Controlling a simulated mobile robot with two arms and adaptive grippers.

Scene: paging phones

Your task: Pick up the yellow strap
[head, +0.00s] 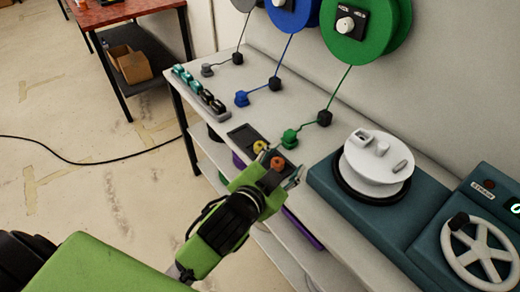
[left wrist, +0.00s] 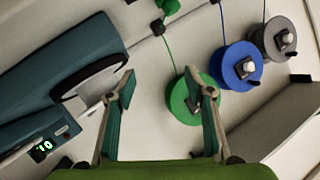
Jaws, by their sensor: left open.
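A small yellow piece (head: 260,147), which looks like the yellow strap, lies at the dark tray (head: 243,136) near the bench's front edge in the head view. A small orange-red piece (head: 277,162) shows just right of it. My left gripper (head: 281,166) is over this front edge, close to both pieces, and partly hides the tray area. Its two fingers stand apart in the left wrist view (left wrist: 168,92), with nothing between them. I see no yellow strap in the left wrist view. My right gripper is not in view.
Green (head: 367,27), blue (head: 292,12) and grey reels hang on the wall, with cords running down to plugs on the bench (head: 220,75). A white reel (head: 376,163) on a teal base and a handwheel unit (head: 478,250) stand right. A rack of small pieces (head: 200,90) lies left.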

